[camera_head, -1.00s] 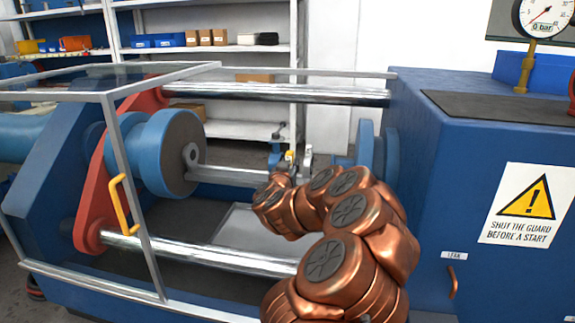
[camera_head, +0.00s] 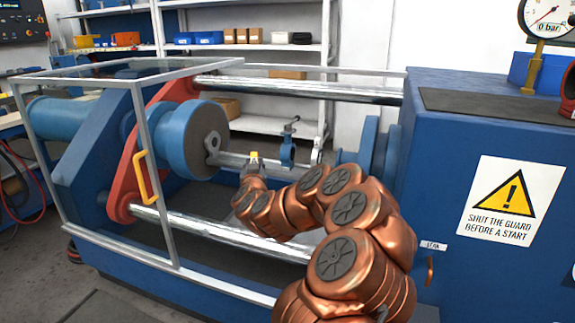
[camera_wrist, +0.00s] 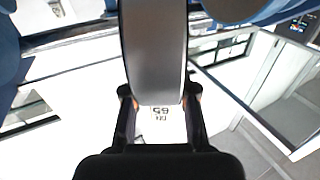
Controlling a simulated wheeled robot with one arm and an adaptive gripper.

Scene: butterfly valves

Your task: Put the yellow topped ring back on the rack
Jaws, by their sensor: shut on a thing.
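A small yellow-topped piece (camera_head: 254,156) shows at the end of my arm, between the blue press head and a blue valve. In the wrist view my gripper (camera_wrist: 158,95) is shut on the ring (camera_wrist: 153,50), whose grey band runs between the fingers. A pale label reading 65 shows upside down at its lower end. The ring's far part runs out of the wrist view, and in the head view my arm hides most of it. I cannot tell which thing is its rack.
The blue valve (camera_head: 287,148) and a light grey part (camera_head: 318,145) stand to the right of my gripper. A silver bar (camera_head: 225,235) runs along the front. The clear guard frame (camera_head: 155,185) and yellow handle (camera_head: 145,178) are at left. Shelves (camera_head: 250,47) stand behind.

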